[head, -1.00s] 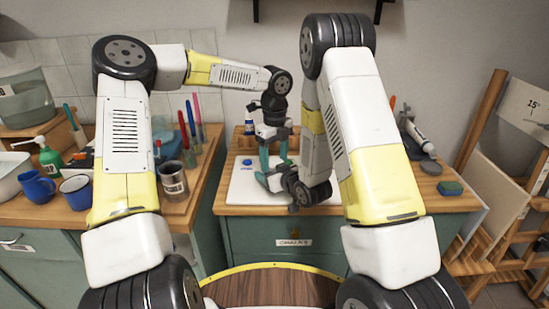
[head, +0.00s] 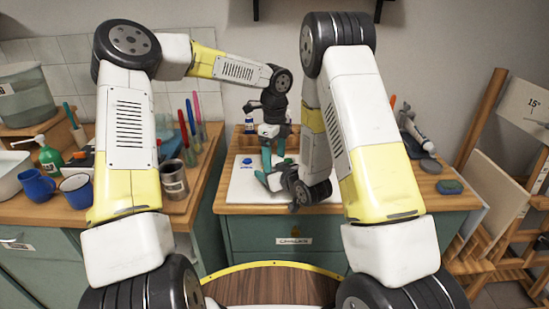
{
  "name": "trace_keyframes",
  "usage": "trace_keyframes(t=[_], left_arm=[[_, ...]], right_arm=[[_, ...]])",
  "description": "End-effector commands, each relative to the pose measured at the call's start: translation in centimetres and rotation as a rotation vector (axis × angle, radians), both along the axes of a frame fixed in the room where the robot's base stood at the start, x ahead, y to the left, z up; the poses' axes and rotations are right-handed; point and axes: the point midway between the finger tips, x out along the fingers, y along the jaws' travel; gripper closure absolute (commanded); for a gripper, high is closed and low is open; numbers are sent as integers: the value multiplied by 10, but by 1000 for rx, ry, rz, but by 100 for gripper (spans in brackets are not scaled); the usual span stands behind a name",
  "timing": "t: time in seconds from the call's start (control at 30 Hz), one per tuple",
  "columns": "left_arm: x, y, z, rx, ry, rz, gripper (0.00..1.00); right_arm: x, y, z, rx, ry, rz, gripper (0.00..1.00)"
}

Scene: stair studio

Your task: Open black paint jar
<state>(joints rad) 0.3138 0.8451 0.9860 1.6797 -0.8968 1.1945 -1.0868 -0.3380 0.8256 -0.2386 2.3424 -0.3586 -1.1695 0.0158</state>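I cannot make out the black paint jar; the grippers and the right arm cover the middle of the white board (head: 240,188). My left gripper (head: 272,158) points down over the board, its two teal fingers a little apart. Whether they hold something is too small to tell. My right gripper (head: 264,180) lies low over the board just below the left one, pointing left. Only part of a teal finger shows, so its opening is hidden.
A blue blob (head: 246,161) is on the board's left part. A small white and blue bottle (head: 249,127) stands behind. A sponge (head: 450,187) lies at the right. Blue mugs (head: 37,186) and a metal cup (head: 174,179) stand on the left counter.

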Motion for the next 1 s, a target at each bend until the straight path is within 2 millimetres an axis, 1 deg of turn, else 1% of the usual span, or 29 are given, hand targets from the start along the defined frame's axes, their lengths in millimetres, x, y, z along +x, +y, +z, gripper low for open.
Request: trace_keyframes(t=[0.27,0.37,0.63,0.67,0.7,0.77,0.9,1.0], left_arm=[[-1,0,1,2,4,-1,25],[-1,0,9,2,2,-1,25],[-1,0,43,2,1,-1,25],[-1,0,44,1,3,-2,28],[-1,0,46,1,4,-9,28],[-2,-1,50,-1,5,-45,28],[-1,-1,67,-2,4,-192,28],[-2,0,75,-1,4,-269,28]], right_arm=[[1,-1,0,0,-1,-2,100],[1,-1,0,0,-1,-3,100],[1,-1,0,0,-1,-2,100],[1,-1,0,0,-1,-2,100],[1,-1,0,0,-1,-2,100],[1,-1,0,0,-1,-2,100],[1,-1,0,0,-1,-2,100],[1,-1,0,0,-1,-2,100]])
